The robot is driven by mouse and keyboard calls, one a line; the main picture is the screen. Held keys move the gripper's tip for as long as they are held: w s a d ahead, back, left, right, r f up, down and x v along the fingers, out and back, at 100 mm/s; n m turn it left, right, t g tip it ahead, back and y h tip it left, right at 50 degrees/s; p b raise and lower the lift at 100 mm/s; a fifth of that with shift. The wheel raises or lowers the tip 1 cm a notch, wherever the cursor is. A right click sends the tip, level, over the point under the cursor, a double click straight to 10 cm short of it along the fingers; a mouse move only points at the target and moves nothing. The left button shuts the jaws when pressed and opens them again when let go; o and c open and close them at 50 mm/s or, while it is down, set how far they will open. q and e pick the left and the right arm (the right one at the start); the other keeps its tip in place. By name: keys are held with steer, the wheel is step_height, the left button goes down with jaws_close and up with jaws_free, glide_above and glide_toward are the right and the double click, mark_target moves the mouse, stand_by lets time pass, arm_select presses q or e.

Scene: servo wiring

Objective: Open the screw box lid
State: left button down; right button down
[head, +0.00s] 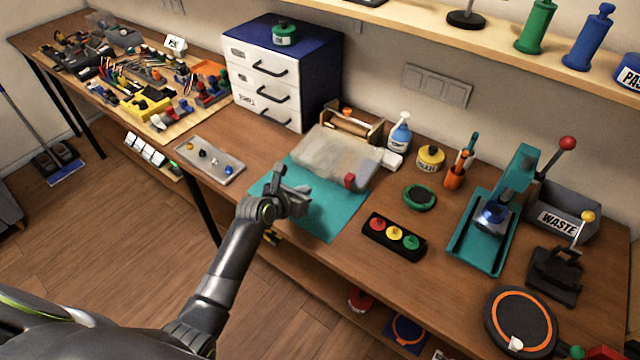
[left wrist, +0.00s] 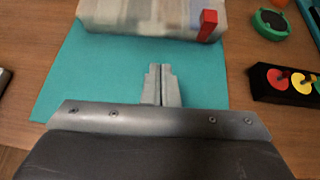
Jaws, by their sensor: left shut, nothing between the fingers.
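The screw box (head: 330,153) is a translucent, pale box with a red latch (head: 349,181) at its front right corner. It sits at the back of a teal mat (head: 325,219). Its lid looks shut, with blurred contents behind it. In the left wrist view the box (left wrist: 145,17) is at the top, with the red latch (left wrist: 208,25) at its right end. My left gripper (head: 288,192) is over the mat, in front of the box and apart from it. Its fingers (left wrist: 161,72) are together and empty, to the left of the latch. My right gripper is out of view.
A wooden holder (head: 350,128) stands behind the box, and a spray bottle (head: 400,132) to its right. A block with colored buttons (head: 394,238) lies right of the mat. A metal tray (head: 209,160) lies to the left. The front of the mat is clear.

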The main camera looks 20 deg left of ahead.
arm_select(q)
steer(key=shift+b+x, duration=0.6)
steer(key=shift+x, duration=4.25)
steer(key=shift+a, duration=0.1)
